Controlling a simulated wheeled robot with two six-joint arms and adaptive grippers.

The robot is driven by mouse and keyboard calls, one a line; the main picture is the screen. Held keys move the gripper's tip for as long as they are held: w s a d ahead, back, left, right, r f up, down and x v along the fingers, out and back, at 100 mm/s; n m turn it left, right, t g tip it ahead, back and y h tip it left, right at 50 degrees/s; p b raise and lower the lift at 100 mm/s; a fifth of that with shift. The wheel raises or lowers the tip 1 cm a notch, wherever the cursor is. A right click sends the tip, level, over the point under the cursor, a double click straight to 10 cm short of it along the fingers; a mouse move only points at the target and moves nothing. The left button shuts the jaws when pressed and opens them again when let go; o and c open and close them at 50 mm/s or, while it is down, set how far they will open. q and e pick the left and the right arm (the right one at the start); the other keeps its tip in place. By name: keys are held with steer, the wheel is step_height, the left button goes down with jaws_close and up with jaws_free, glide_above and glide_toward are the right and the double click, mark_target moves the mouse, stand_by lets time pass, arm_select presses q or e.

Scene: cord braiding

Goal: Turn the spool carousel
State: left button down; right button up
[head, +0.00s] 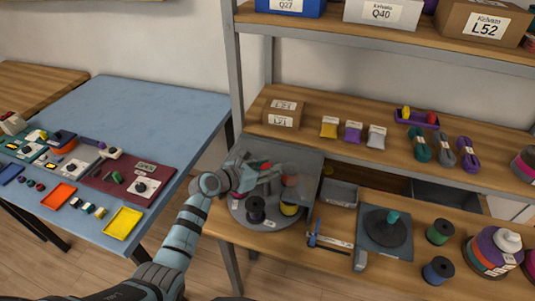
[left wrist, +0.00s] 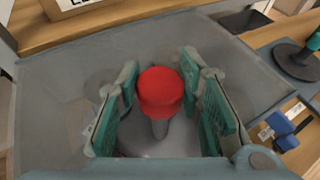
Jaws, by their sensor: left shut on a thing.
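The spool carousel (head: 268,224) is a round grey turntable on the wooden bench, bearing a black spool (head: 256,207) and a yellow one (head: 289,209). A translucent grey panel (head: 308,157) lies over its back part, and a reddish spool shows dimly there. A red knob (left wrist: 160,90) on a grey post stands at the carousel's middle in the left wrist view. My left gripper (head: 264,174) is at this knob, its green-padded fingers on either side, shut on it. The arm and gripper hide part of the carousel's left side. My right gripper is not in view.
Right of the carousel are a blue-handled tool (head: 325,240), a grey bin (head: 340,193), a dark round stand (head: 386,234), and green (head: 440,231) and blue (head: 437,270) spools. A shelf (head: 300,144) with cord bundles runs behind. A blue table (head: 150,110) stands at left.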

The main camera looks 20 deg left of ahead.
arm_select(q)
steer(key=shift+n+t+y, duration=0.3)
steer(key=shift+n+y, duration=0.1)
steer(key=shift+y, duration=0.1)
steer(key=c, duration=1.1)
jaws_free()
steer(key=v, duration=1.2)
